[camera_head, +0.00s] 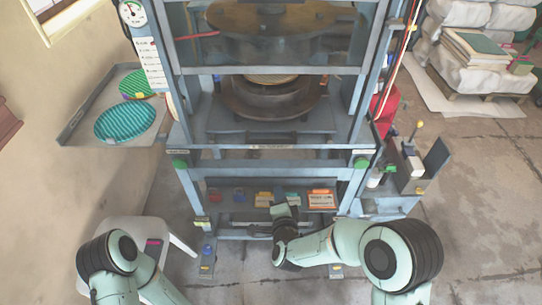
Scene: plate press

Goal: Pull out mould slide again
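The mould slide (226,122) is a dark flat plate inside the blue-grey press frame, behind the front crossbar. A round mould (256,106) with a tan, ribbed disc (270,79) on top sits on it. My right gripper (284,211) is low in front of the press, below the slide and close to the lower shelf. It is small and seen from behind, so its fingers are unclear; nothing shows held in it. My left arm is at the bottom left and its gripper is outside the view.
Coloured boxes and knobs line the lower shelf (321,200). Green corrugated plates (125,122) lie on a side tray (86,123) at left. A pale stool (128,226) stands beside my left arm. A side bracket with tools (405,170) juts out right.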

